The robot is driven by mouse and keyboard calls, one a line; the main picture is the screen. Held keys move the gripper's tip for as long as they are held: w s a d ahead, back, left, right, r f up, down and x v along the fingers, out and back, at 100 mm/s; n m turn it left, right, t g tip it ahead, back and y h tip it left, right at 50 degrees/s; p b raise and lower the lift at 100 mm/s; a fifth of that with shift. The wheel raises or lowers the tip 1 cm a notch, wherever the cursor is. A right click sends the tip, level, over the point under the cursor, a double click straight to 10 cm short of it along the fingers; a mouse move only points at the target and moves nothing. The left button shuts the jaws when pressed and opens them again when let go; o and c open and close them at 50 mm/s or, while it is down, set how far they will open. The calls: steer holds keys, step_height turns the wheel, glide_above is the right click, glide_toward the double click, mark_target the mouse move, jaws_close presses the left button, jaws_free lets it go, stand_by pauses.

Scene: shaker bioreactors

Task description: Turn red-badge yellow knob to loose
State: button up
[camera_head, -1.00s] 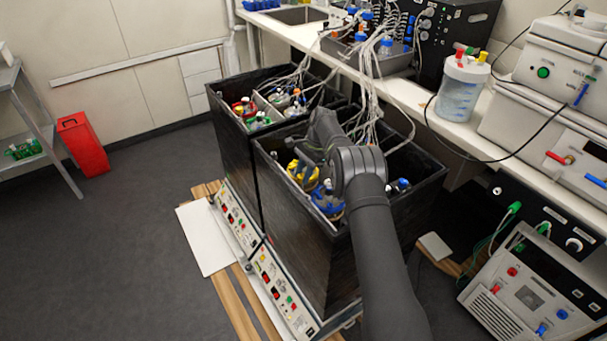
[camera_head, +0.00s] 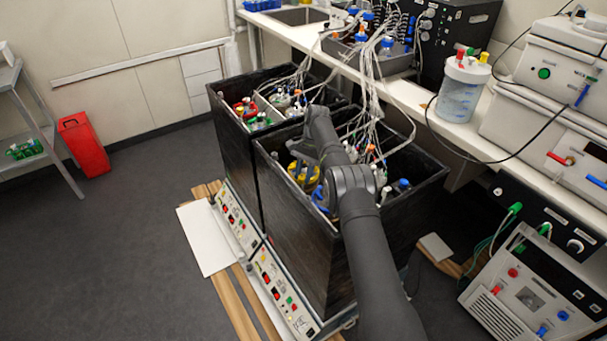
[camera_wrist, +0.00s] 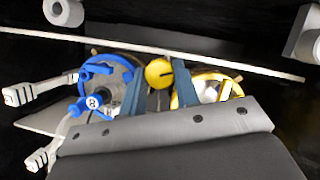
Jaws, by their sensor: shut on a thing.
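In the wrist view a round yellow knob (camera_wrist: 159,73) sits between the two fingers of my gripper (camera_wrist: 160,83), which is shut on it. To its right is a vessel lid with a yellow ring clamp (camera_wrist: 222,80); to its left is one with a blue ring clamp (camera_wrist: 107,71). In the head view my gripper (camera_head: 305,150) is above the near black box, over the yellow-ringed vessel (camera_head: 298,176) at its left end. The blue-ringed vessel (camera_head: 319,198) is partly hidden by my arm. No red badge can be made out.
The near black box (camera_head: 312,240) has high walls close around the vessels. A second black box (camera_head: 232,150) adjoins it behind. White tubes (camera_head: 372,100) and cables hang into the boxes from the bench.

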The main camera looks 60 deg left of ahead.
steer(key=o, duration=1)
steer(key=shift+c, duration=0.2)
steer(key=shift+r, duration=0.6)
step_height(320, 180, up, 3)
steer(key=shift+r, duration=0.15)
steer(key=w+d+r, duration=0.6)
steer(key=w+d, duration=0.1)
steer(key=d, duration=0.2)
steer(key=shift+d+r, duration=0.2)
steer(key=shift+r, duration=0.05)
